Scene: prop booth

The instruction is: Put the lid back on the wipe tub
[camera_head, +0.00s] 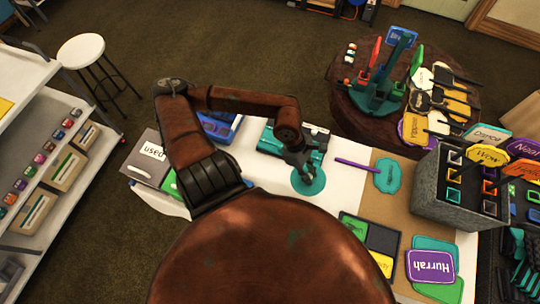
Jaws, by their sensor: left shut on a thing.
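My left arm reaches over the white table and its gripper (301,171) points down, shut on a round teal lid (309,187). The lid looks roughly level from above. I cannot tell how high it is above the table or whether it touches anything below. I cannot make out the wipe tub; it may be hidden under the lid, the gripper or my own body. My right gripper is not in view.
A teal case (318,144) lies behind the gripper and a grey "used" box (149,158) at the left. A purple stick (357,165) with a teal sign (388,175) lies to the right. A grey bin (430,190) of signs stands farther right. White tabletop shows around the lid.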

